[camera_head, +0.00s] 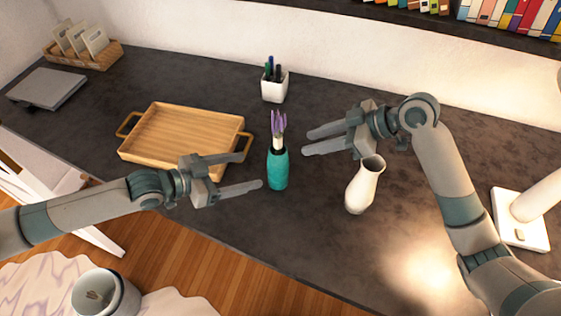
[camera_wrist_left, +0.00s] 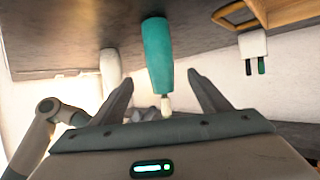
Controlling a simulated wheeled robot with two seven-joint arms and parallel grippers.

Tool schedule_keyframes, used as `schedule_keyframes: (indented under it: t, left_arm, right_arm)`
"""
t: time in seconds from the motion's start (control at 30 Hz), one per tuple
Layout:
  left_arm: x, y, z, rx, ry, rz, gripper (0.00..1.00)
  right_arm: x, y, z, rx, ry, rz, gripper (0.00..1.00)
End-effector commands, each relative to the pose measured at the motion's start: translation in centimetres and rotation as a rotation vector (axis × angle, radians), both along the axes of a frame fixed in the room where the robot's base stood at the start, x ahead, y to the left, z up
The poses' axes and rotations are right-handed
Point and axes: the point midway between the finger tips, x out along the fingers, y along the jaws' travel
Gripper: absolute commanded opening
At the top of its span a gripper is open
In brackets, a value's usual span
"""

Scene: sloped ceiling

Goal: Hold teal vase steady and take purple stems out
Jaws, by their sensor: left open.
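The teal vase (camera_head: 278,170) stands upright on the dark desk in the head view. Purple stems (camera_head: 278,124) with pale lower ends rise from its mouth. My left gripper (camera_head: 251,170) is open just left of the vase, with its fingers pointing at it. In the left wrist view the teal vase (camera_wrist_left: 157,50) appears upside down, ahead of the open fingers (camera_wrist_left: 160,85); the purple tops are not clear there. My right gripper (camera_head: 306,142) is open and empty, to the right of the stems, with its fingers pointing left towards them.
A white vase (camera_head: 365,185) stands just below my right gripper. A wooden tray (camera_head: 165,137) lies left of the teal vase. A white pen cup (camera_head: 274,88) stands behind. A lamp base (camera_head: 521,220) is at right. The desk's front edge is close to my left arm.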

Motion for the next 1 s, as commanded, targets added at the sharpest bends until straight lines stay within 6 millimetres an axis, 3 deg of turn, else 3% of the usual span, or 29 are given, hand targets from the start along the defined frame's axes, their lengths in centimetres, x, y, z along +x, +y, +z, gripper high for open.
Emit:
schedule_keyframes:
  t: [0.7, 1.0]
  left_arm:
    - [5.3, -9.2, -4.3, -0.001, 0.000, 0.000, 0.70]
    - [6.8, -12.0, -5.7, 0.000, 0.001, 0.000, 0.70]
  right_arm:
    - [0.0, 0.0, 0.0, 0.000, 0.000, 0.000, 0.31]
    - [0.0, 0.0, 0.0, 0.000, 0.000, 0.000, 0.31]
